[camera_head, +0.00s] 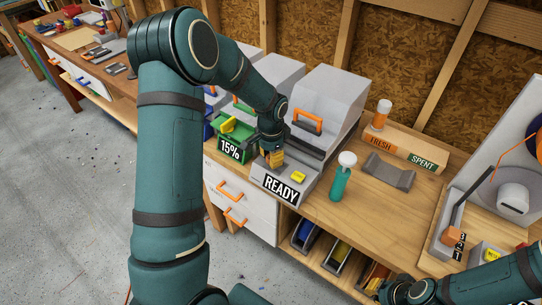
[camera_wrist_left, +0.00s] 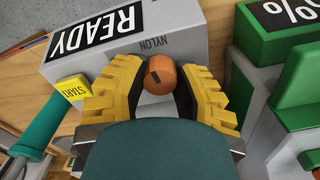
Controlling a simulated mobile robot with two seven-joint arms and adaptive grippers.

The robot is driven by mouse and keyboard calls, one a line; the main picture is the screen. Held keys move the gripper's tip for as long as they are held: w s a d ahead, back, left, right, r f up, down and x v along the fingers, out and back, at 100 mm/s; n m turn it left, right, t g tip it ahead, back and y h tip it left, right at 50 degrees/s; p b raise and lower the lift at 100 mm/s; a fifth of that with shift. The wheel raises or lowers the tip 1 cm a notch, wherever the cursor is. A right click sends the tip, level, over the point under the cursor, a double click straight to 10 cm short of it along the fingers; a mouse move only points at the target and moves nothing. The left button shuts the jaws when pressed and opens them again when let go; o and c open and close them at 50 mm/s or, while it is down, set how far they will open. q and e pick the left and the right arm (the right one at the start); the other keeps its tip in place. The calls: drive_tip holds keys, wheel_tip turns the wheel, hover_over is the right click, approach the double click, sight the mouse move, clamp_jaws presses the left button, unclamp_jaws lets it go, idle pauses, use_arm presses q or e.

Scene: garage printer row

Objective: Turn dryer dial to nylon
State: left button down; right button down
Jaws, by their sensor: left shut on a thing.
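My left gripper (camera_head: 274,158) reaches down to the front of the grey dryer (camera_head: 310,165) with the READY panel (camera_head: 281,188). In the left wrist view its yellow fingers (camera_wrist_left: 160,82) are shut around the orange-brown dial (camera_wrist_left: 161,76), one on each side. The dial has a dark mark on its face, left of centre in that view. The word NYLON (camera_wrist_left: 154,45) is printed on the dryer just above the dial there. Other dial labels are hidden by the gripper. A yellow START button (camera_wrist_left: 73,88) also shows on the dryer.
A green unit reading 15% (camera_head: 232,149) stands close to the left of the dryer. A teal bottle with a white top (camera_head: 340,180) stands close to its right. Open bench lies between.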

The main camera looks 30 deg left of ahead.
use_arm(q)
drive_tip(key=shift+m, duration=0.8)
drive_tip(key=c, duration=0.6)
unclamp_jaws()
wheel_tip(320, 180, up, 12)
idle(0.5)
